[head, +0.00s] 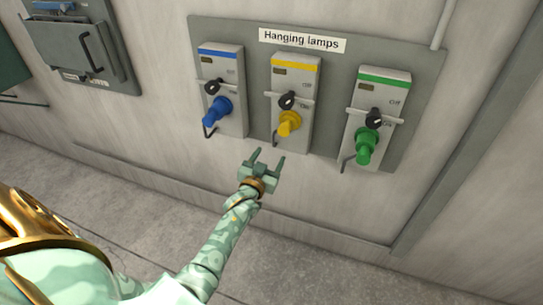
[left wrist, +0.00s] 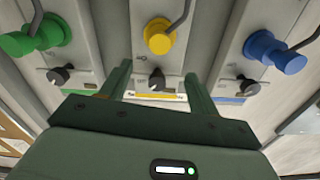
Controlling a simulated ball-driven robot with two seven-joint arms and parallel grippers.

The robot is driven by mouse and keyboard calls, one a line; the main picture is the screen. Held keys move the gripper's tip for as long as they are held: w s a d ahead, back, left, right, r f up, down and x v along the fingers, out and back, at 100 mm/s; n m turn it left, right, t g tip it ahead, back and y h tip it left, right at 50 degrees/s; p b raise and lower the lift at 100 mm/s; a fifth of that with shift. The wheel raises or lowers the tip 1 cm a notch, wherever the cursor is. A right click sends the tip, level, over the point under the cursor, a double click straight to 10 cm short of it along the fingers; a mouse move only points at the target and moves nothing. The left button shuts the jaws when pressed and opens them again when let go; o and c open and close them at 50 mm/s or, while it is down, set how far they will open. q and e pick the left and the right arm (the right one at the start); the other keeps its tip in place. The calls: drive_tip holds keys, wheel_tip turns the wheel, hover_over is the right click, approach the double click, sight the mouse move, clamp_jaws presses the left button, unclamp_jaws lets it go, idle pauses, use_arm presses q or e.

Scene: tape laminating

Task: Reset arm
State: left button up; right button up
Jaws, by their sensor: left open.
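My left gripper (head: 265,162) is open and empty. In the head view it is in front of the wall panel, below the yellow-striped switch box (head: 296,82), apart from it. In the left wrist view its two fingers (left wrist: 157,80) point toward the middle box, with the yellow plug (left wrist: 160,36) beyond them. The pale green patterned forearm is mine and extends up from the lower left. My right gripper does not show in either view.
A grey panel (head: 228,31) labelled "Hanging lamps" carries boxes with blue (head: 217,111), yellow (head: 289,123) and green (head: 366,146) plugs and black knobs. A dark grey wall box (head: 75,40) is at upper left. The floor (head: 300,265) below is clear.

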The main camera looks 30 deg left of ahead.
use_arm(q)
drive_tip(key=s+d+f+m+g+h+b, duration=0.1)
drive_tip(key=s+d+f+g, duration=0.2)
drive_tip(key=s+f, duration=0.5)
drive_tip(key=s+d+f+g+h, duration=0.1)
drive_tip(key=s+d+f+g, duration=0.15)
drive_tip(key=f, duration=0.85)
drive_tip(key=s+d+f+m+g+h+b, duration=0.1)
drive_tip(key=s+d+f+g, duration=0.2)
drive_tip(key=s+f, duration=0.55)
drive_tip(key=s+f+g, duration=0.2)
drive_tip(key=s+f, duration=0.3)
drive_tip(key=s, duration=0.6)
drive_tip(key=s+d+f+m+g+b, duration=0.1)
drive_tip(key=s+f+g, duration=0.2)
drive_tip(key=s, duration=0.9)
drive_tip(key=s+f+m+g+b, duration=0.1)
drive_tip(key=s+f+g, duration=0.2)
drive_tip(key=s+f, duration=0.5)
drive_tip(key=s, duration=0.3)
drive_tip(key=shift+s+d+f+h, duration=0.15)
drive_tip(key=shift+s+d+h, duration=0.2)
drive_tip(key=shift+s+h, duration=0.05)
drive_tip(key=shift+w, duration=0.1)
